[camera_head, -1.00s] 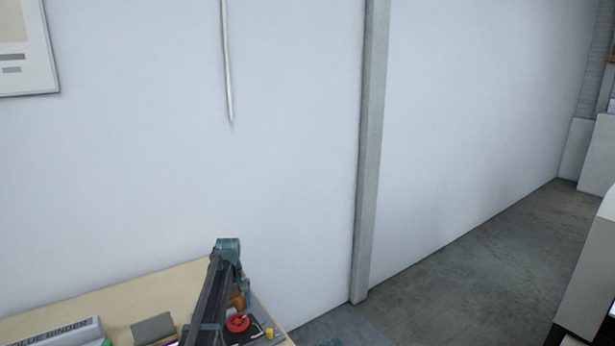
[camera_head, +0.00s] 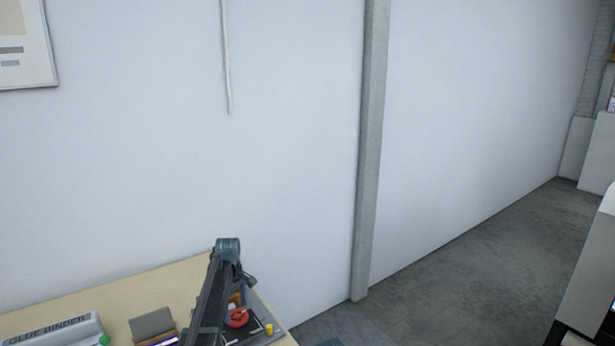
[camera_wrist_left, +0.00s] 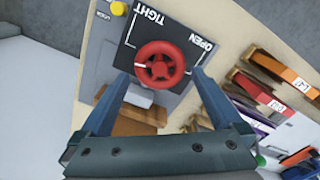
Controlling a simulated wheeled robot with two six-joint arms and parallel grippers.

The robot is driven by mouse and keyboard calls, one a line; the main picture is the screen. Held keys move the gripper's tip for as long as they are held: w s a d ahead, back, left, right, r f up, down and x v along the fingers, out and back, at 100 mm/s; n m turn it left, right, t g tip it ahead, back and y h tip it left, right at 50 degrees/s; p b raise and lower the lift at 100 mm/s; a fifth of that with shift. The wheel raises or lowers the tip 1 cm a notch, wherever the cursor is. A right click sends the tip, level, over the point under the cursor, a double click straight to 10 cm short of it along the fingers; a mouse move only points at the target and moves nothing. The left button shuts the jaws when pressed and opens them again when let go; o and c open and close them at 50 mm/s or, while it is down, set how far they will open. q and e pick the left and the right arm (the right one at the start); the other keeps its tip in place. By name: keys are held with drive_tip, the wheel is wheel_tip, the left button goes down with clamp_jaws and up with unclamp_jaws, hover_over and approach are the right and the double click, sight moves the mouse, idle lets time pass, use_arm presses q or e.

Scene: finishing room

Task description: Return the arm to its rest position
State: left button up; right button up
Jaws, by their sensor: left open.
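My left arm comes in at the bottom of the head view, over the right end of a pale wooden bench (camera_head: 180,285); its gripper is not clearly made out there. In the left wrist view my left gripper (camera_wrist_left: 160,74) is open, its two fingers apart with nothing held between them. A red handwheel (camera_wrist_left: 160,65) on a dark plate marked TIGHT and OPEN appears beyond and between the fingertips. The same red wheel (camera_head: 238,318) shows in the head view beside my arm, partly hidden. My right gripper is not in view.
A grey glue binder (camera_head: 55,333) and a grey-brown block (camera_head: 152,325) stand on the bench. A yellow knob (camera_head: 269,329) sits near its right end. Several labelled stacks (camera_wrist_left: 265,90) show in the wrist view. Grey floor (camera_head: 470,270) lies open to the right, before a white wall (camera_head: 200,150).

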use_arm(q)
drive_tip(key=shift+r+p, duration=1.55)
drive_tip(key=shift+r, duration=0.5)
